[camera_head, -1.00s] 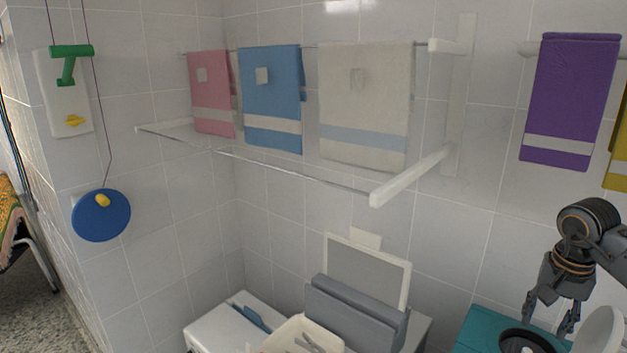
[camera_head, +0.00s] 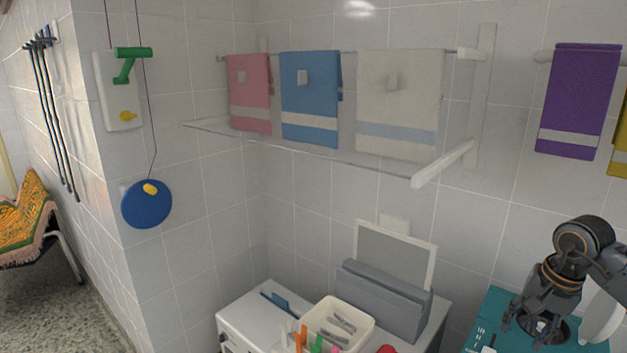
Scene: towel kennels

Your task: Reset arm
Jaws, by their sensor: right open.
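My right gripper (camera_head: 540,318) is at the lower right, pointing down with its fingers apart and nothing seen between them. It is over the dark round opening in a teal surface (camera_head: 492,318). A white round lid-like piece (camera_head: 603,314) stands just to its right, partly behind my arm. My left gripper does not show.
A white cabinet (camera_head: 238,312) carries a cream tray (camera_head: 364,338) and a grey holder (camera_head: 385,305). Pink (camera_head: 249,95), blue (camera_head: 309,98), white (camera_head: 398,103) and purple (camera_head: 577,100) towels hang on wall rails. A chair (camera_head: 35,220) stands left; floor (camera_head: 50,310) is clear there.

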